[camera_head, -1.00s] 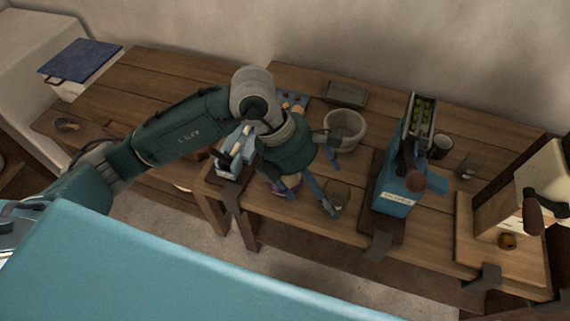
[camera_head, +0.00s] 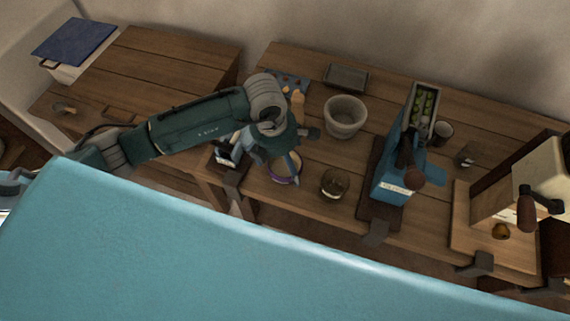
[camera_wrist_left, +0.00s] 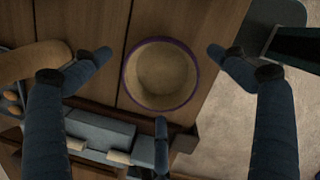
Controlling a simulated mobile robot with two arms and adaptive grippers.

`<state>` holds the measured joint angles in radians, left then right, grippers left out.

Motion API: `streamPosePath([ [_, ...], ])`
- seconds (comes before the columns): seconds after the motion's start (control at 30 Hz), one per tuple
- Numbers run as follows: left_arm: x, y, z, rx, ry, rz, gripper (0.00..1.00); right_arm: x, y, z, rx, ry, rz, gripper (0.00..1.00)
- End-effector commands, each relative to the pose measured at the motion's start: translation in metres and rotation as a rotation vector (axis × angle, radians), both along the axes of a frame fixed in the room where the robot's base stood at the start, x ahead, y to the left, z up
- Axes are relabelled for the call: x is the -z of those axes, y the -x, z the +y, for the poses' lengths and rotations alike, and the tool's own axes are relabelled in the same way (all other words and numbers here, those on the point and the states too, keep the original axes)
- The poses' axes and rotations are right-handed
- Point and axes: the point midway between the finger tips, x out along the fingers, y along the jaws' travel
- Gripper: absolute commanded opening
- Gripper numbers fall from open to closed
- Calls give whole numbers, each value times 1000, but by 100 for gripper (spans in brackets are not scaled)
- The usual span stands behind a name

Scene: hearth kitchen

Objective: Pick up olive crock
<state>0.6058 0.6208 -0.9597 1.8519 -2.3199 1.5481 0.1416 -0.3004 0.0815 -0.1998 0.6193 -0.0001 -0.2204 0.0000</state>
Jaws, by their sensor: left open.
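A round, tan-inside crock with a thin purple rim (camera_wrist_left: 161,75) stands on the wooden table. It shows partly in the head view (camera_head: 285,178), near the front edge, half covered by my gripper. A wider pale crock (camera_head: 345,116) stands behind it to the right; the pictures do not settle which is the olive crock. My left gripper (camera_head: 282,160) is open over the purple-rimmed crock. In the wrist view its blue fingers (camera_wrist_left: 158,78) are spread around that crock's outline, apart from it in the picture. The gap in height is hard to judge. My right gripper is not in view.
A glass jar (camera_head: 335,182) stands right of the purple-rimmed crock. A blue device holding olives (camera_head: 394,185) is further right. A blue-grey device (camera_wrist_left: 100,130) lies close to the fingers. A dark tray (camera_head: 346,76) is at the back. The table edge is close in front.

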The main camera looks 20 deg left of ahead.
Motion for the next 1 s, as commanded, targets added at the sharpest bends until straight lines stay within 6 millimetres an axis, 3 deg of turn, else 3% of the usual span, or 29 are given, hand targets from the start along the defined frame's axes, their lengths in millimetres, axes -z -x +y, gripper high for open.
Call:
streamPosePath([
  [0.1, 11, -1, -2, 0, 1, 1, 96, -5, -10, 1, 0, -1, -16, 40],
  [0.37, 15, -2, -2, 1, 1, -2, 96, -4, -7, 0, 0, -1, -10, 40],
  [0.67, 14, -2, -2, 1, 1, -2, 36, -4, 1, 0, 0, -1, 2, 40],
  [1.0, 10, -3, -2, 1, 3, -4, 36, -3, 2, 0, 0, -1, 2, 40],
])
